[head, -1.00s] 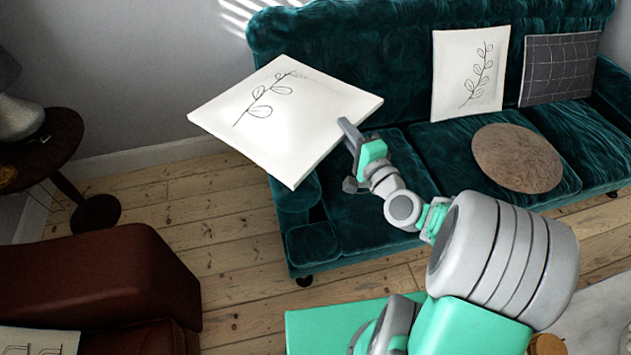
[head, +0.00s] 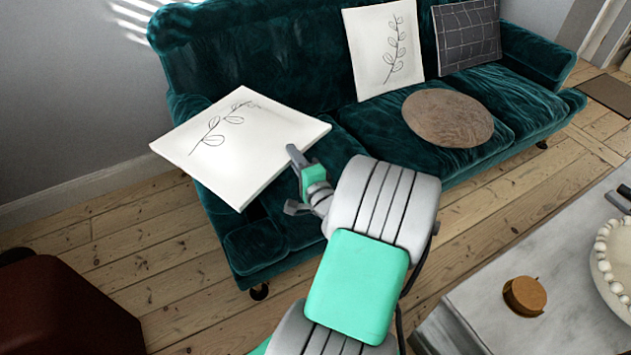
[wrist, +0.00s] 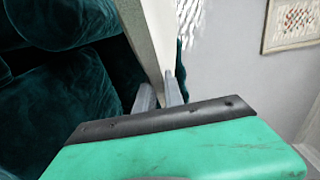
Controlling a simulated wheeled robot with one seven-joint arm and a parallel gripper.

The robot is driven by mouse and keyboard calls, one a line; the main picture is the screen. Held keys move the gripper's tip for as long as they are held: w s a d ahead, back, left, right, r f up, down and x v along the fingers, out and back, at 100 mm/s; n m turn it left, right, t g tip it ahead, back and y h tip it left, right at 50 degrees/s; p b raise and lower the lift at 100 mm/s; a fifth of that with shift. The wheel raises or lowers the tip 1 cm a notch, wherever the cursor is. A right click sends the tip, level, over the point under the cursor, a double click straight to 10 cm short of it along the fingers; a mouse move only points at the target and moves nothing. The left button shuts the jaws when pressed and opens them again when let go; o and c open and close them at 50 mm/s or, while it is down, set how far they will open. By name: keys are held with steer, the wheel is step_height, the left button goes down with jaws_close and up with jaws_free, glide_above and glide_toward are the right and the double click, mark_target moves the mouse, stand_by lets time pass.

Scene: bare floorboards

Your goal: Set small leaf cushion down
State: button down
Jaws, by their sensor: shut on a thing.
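A white square cushion with a dark leaf sprig (head: 240,145) is held flat and slightly tilted over the left end of the teal velvet sofa (head: 265,235). My gripper (head: 295,175) is shut on its right edge. In the wrist view the cushion (wrist: 153,35) shows edge-on between the two fingers of my gripper (wrist: 160,95). The cushion hides much of the sofa's left arm and left seat. I cannot tell whether it touches the sofa. A similar leaf cushion (head: 385,48) leans upright against the sofa back.
A dark grid-pattern cushion (head: 468,36) and a round brown cushion (head: 448,118) are on the sofa's right part. A marble-topped table (head: 520,270) with a small wooden pot (head: 525,296) stands at lower right. A red-brown armchair (head: 60,310) is at lower left.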

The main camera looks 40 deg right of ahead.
steer(key=s+d+f+m+g+h+b, duration=0.3)
steer(key=s+d+f+m+h+b, duration=0.3)
steer(key=s+d+f+b, duration=0.6)
steer(key=shift+n+h, duration=0.5)
steer(key=w+d+f+b, duration=0.1)
steer(key=w+d+f, duration=0.1)
steer(key=d+f, duration=0.2)
steer(key=w+d+f+b, duration=0.1)
steer(key=w+d+f, duration=0.1)
steer(key=d+f, duration=0.2)
steer(key=w+d+f+b, duration=0.1)
steer(key=w+d+f, duration=0.1)
steer(key=d+f, duration=0.2)
steer(key=shift+w, duration=0.2)
steer(key=shift+w+d+f, duration=0.15)
steer(key=shift+d, duration=0.1)
steer(key=shift+w+d+f+b, duration=0.1)
steer(key=shift+d+f+b, duration=0.1)
steer(key=shift+f+b, duration=1.5)
steer(key=c, duration=1.5)
jaws_free()
steer(key=shift+f, duration=0.2)
steer(key=shift+o, duration=0.2)
steer(key=shift+p, duration=0.3)
